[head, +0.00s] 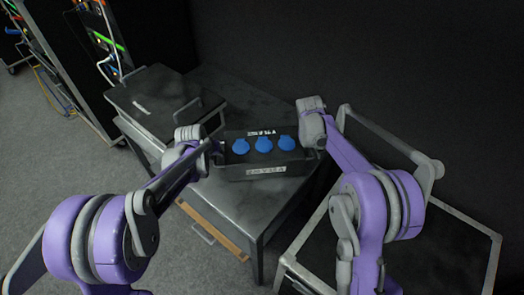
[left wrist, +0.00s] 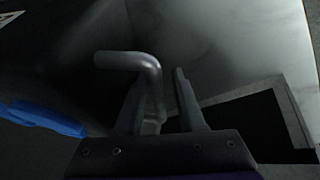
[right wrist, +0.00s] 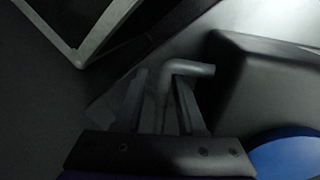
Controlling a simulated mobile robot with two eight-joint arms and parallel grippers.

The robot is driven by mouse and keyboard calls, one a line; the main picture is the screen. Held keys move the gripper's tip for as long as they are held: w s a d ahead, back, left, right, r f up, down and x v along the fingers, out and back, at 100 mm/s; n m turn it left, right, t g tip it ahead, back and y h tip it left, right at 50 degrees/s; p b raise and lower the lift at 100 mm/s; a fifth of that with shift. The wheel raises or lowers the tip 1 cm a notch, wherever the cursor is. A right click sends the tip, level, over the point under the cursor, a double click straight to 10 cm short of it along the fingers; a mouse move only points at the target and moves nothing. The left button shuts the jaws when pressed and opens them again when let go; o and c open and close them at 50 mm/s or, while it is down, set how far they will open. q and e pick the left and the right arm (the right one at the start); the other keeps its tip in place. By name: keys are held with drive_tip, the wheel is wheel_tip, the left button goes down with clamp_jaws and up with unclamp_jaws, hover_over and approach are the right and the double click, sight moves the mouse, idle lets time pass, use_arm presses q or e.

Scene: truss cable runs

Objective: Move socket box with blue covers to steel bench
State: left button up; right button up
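The socket box with blue covers (head: 265,172) is a black box with a row of three round blue covers on its top. It appears to sit on the dark steel bench (head: 262,208), near the middle of the head view. My left gripper (head: 214,150) is at its left end. In the left wrist view, its fingers stand open on both sides of a grey bar handle (left wrist: 148,64). My right gripper (head: 314,150) is at the right end. In the right wrist view, its fingers stand apart around the other handle (right wrist: 190,68), with gaps beside the bar.
A black case (head: 150,98) with a handle lies on the bench to the left of the box. A metal-framed cart (head: 440,215) stands at the right. A rack with cables (head: 105,45) is at the back left. A drawer (head: 215,230) shows under the bench top.

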use_arm(q)
drive_tip(key=shift+d, duration=0.1)
use_arm(e)
drive_tip(key=shift+a, duration=0.1)
drive_tip(key=shift+r, duration=0.15)
use_arm(q)
drive_tip(key=v, duration=0.8)
use_arm(e)
wheel_tip(320, 180, up, 12)
drive_tip(key=a, duration=0.2)
drive_tip(key=shift+s+a+f, duration=0.15)
drive_tip(key=shift+f, duration=0.1)
